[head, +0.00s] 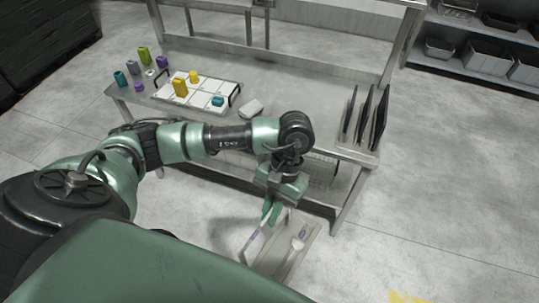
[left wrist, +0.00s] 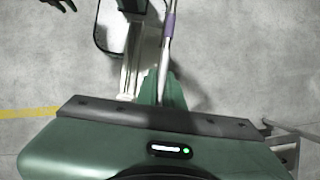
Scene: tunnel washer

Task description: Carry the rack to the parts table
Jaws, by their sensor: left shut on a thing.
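A white rack (head: 218,88) with a grid of cells and black end handles lies on the metal table (head: 270,82). Yellow blocks (head: 180,87) and a teal block (head: 218,101) sit in it. My left gripper (head: 268,216) is away from it, low in front of the table. The gripper is shut on a thin pale rod with a purple band (head: 256,236); this rod also shows in the left wrist view (left wrist: 169,27). The fingers hide the grip point.
Several loose coloured blocks (head: 144,55) stand at the table's left end. Dark upright panels (head: 364,118) stand at its right end. A pale tray (head: 285,250) holding a brush-like item is below my gripper. Shelves (head: 490,62) stand at back right. The right floor is clear.

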